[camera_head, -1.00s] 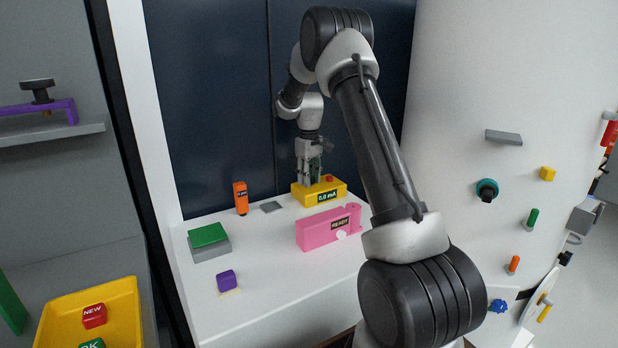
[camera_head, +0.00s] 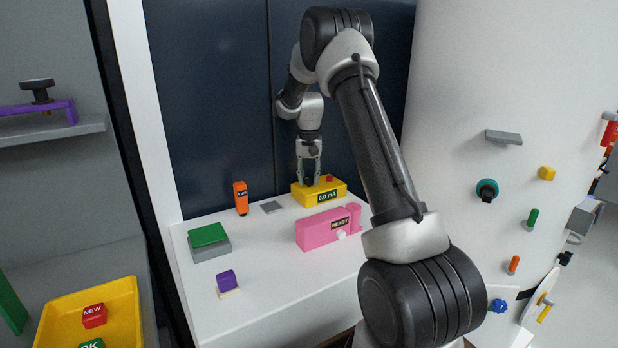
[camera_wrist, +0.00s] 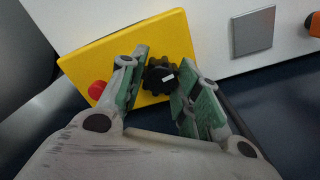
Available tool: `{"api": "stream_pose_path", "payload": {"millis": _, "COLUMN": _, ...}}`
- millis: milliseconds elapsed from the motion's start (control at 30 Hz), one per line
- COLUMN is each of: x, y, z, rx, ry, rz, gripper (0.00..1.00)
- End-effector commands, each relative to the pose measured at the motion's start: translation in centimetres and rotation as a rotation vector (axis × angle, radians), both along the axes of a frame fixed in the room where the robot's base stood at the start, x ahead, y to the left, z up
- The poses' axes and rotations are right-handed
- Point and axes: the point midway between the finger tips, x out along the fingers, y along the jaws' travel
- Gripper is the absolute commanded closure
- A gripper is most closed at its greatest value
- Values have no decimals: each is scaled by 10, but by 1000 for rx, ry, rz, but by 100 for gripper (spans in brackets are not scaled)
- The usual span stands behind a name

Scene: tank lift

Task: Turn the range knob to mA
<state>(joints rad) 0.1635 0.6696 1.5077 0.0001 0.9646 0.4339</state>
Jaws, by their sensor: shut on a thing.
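The yellow meter box (camera_head: 334,187) stands at the back of the white bench, with a display that reads "0.0 mA". In the wrist view the yellow box (camera_wrist: 95,60) fills the upper middle. Its black ridged range knob (camera_wrist: 158,80) carries a white mark and sits between my fingers. My gripper (camera_head: 310,180) points down onto the box top in the head view. In the wrist view my gripper (camera_wrist: 160,88) has its green-padded fingers on either side of the knob, shut on it.
A red button (camera_wrist: 97,90) is on the box beside my left finger. A pink "READY" box (camera_head: 322,232) stands in front of the meter. A grey plate (camera_head: 271,207), an orange device (camera_head: 241,198), a green-topped block (camera_head: 208,240) and a purple block (camera_head: 226,281) are left of it.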

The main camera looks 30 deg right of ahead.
Motion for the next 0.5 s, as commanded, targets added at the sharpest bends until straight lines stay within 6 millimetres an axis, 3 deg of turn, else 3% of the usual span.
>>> {"api": "stream_pose_path", "payload": {"millis": 500, "x": 1, "y": 0, "z": 1, "rx": 0, "ry": -2, "rz": -166, "gripper": 91}}
